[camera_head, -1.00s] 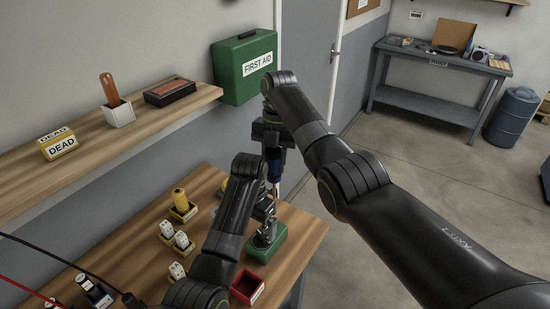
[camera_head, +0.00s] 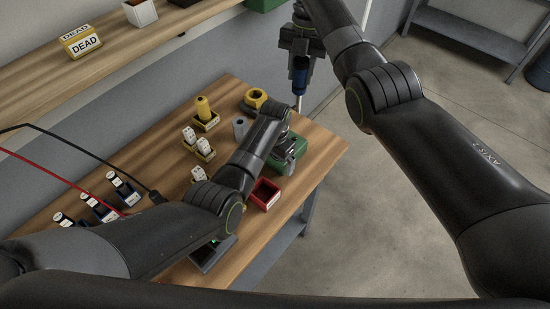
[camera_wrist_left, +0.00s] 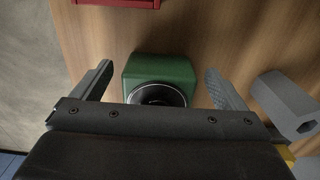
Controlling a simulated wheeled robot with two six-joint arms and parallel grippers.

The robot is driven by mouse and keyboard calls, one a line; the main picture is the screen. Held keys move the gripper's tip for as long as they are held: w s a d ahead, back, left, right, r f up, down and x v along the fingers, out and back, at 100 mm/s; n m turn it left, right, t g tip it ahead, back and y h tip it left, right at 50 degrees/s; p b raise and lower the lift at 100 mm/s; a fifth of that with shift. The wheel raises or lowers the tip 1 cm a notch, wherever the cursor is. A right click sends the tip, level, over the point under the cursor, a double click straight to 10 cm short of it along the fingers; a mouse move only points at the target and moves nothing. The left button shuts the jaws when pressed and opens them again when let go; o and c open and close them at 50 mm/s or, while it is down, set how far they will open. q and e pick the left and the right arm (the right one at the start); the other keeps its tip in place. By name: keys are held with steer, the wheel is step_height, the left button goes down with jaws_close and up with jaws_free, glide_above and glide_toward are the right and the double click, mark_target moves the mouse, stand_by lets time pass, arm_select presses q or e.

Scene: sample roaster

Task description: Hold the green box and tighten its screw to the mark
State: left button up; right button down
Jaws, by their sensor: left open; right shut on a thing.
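The green box (camera_head: 298,152) stands near the table's right edge, partly behind my left gripper (camera_head: 284,146). In the left wrist view the green box (camera_wrist_left: 160,70) lies between my open fingers, with a visible gap on each side. A dark round part with a silver rim (camera_wrist_left: 158,94) is on the box, partly cut off by my gripper body. I cannot make out the screw or the mark. My right gripper (camera_head: 300,62) is shut on a blue-handled screwdriver (camera_head: 300,80), which hangs shaft-down above and beyond the box, its tip apart from it.
A red tray (camera_head: 265,194) sits in front of the box. A grey hexagonal piece (camera_wrist_left: 286,104) is close to my right-hand finger in the wrist view. A yellow nut (camera_head: 256,97), a yellow cylinder (camera_head: 203,107) and white pieces (camera_head: 189,135) stand behind and left. Cables cross the table's left.

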arm_select(q)
steer(key=shift+f, duration=0.1)
steer(key=shift+c, duration=0.2)
steer(key=c, duration=1.2)
steer(key=o, duration=1.2)
steer(key=shift+c, duration=0.2)
steer(key=shift+r+p, duration=0.3)
steer(key=shift+p, duration=0.15)
steer(key=c, duration=1.2)
